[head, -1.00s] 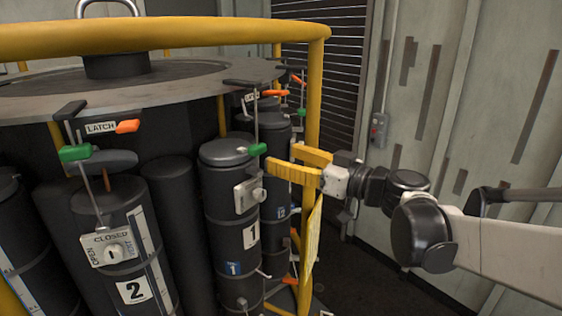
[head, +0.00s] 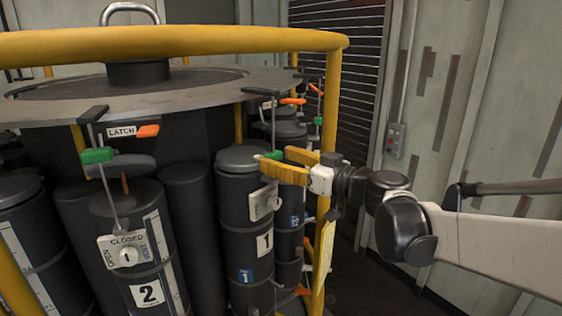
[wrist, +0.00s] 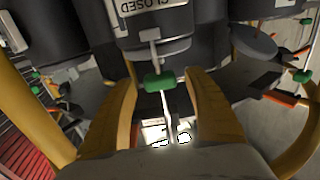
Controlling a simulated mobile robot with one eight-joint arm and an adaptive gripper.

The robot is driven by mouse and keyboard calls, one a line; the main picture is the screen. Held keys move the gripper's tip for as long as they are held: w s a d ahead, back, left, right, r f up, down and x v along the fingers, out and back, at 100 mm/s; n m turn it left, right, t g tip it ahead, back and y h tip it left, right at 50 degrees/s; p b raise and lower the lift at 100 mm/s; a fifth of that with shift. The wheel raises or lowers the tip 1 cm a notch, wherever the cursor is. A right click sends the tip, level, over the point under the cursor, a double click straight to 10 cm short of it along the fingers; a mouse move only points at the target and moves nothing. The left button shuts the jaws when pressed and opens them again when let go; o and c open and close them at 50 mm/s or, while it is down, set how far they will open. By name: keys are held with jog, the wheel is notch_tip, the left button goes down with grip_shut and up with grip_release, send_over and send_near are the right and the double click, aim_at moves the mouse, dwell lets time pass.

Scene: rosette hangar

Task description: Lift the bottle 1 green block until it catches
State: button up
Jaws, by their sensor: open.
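Bottle 1 (head: 238,205) is a dark cylinder with a white "1" label. Its small green block (head: 274,155) sits on a thin upright rod above the bottle's cap, partly hidden by my fingers in the head view. My gripper (head: 274,162) has yellow fingers and is open at the block's height. In the wrist view the green block (wrist: 160,82) lies between the two spread finger ends (wrist: 159,85), with a gap on either side. The rod runs past the block. A white valve plate (head: 264,202) is on the bottle's side.
Bottle 2 (head: 148,280) stands at left with its own green block (head: 97,155), near an orange LATCH tab (head: 148,131). A yellow rail (head: 150,42) runs above, and a yellow post (head: 333,115) stands close to my gripper. More bottles stand behind.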

grip_shut()
notch_tip(320, 180, up, 9)
jog(key=p, duration=0.6)
jog(key=shift+r, duration=0.15)
dwell(1.0)
grip_release()
jog(key=v, duration=0.9)
dwell(0.5)
